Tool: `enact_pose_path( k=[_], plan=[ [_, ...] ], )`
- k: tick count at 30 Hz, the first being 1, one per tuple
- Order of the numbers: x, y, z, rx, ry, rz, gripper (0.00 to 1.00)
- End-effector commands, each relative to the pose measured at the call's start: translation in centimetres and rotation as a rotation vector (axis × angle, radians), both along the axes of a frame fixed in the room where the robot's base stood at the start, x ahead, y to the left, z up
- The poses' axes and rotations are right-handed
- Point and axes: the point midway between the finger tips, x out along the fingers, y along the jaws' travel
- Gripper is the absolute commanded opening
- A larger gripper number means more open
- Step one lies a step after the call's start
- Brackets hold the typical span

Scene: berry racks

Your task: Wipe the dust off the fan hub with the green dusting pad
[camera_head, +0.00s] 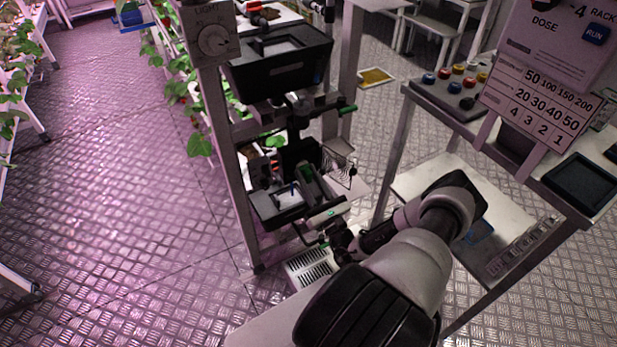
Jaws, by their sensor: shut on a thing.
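My gripper (311,192) is at the lower part of the rack in the middle of the view, small and partly lost among dark parts. It is shut on what looks like the green dusting pad (306,174), a dark green piece in front of a black housing. A wire fan guard (341,168) stands just right of the pad, with a small dark centre that seems to be the fan hub (352,172). I cannot tell whether the pad touches the fan or how much dust is on the hub.
A black bin (280,62) sits above on the rack, and a dial box (212,40) hangs at its upper left. A grey tray (280,203) is low on the rack, left of my gripper. A control bench (450,112) stands right. Open metal floor (130,190) lies left.

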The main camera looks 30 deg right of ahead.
Motion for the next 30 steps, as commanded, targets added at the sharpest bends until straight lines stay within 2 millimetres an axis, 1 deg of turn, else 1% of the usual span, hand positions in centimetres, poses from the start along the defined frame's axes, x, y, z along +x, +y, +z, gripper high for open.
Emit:
enact_pose_path(
  k=[10, 30],
  plan=[
    [0.1, 0.0, 0.0, 0.0, 0.0, 0.0, 0.1],
    [1.4, -0.1, 0.0, -0.001, 0.0, 0.0, 0.1]
  ],
)
